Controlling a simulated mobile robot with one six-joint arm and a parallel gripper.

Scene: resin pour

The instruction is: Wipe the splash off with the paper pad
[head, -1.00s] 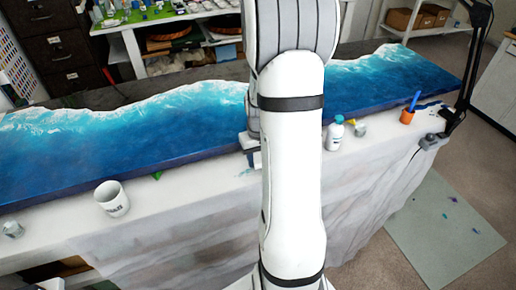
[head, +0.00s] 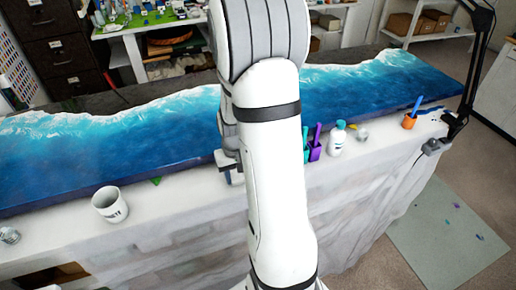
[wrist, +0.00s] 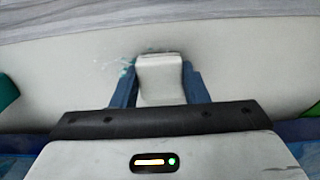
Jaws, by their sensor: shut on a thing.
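My gripper (wrist: 158,70) is shut on the white paper pad (wrist: 161,88), with one blue finger on each side of it. The pad's far end is at the pale covered tabletop; I cannot tell how firmly it touches. The splash (wrist: 125,69) shows as small teal and whitish specks just left of the pad, by the left fingertip. Part of it may be hidden under the pad. In the head view my gripper (head: 230,174) is low at the front edge of the blue slab, mostly hidden behind my arm.
The blue wave slab (head: 350,98) runs along the table behind. A white mug (head: 110,206) stands to the left. Teal and purple cups (head: 314,150), a white bottle (head: 336,140) and an orange cup (head: 409,121) stand to the right. The sheeted front strip between is narrow.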

